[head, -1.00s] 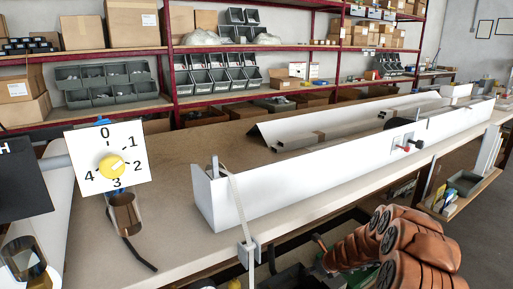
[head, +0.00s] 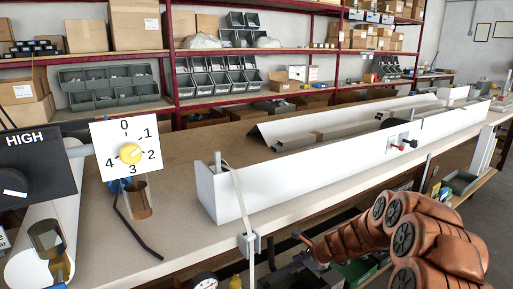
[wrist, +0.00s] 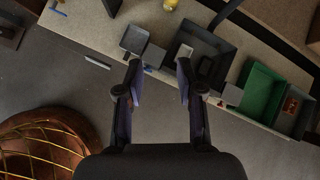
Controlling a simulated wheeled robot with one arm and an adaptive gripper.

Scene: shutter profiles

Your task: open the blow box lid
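A long white box (head: 262,191) lies along the workbench in the head view. Its top appears open along its length, and long profiles lie behind its front wall. A slanted white panel (head: 295,127) runs along its far side; I cannot tell whether this is the lid. A small fitting with red and black knobs (head: 404,146) sits on the front wall. My gripper (wrist: 159,67) is open and empty in the wrist view, above grey trays and pointing away from the white box. The box is not recognisable in that view.
A dial plate (head: 127,150) and a black "HIGH" panel (head: 35,165) stand at the left. A thin upright strap (head: 240,205) crosses the box's near end. The wrist view shows a green crate (wrist: 262,92) and dark trays (wrist: 205,50) below.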

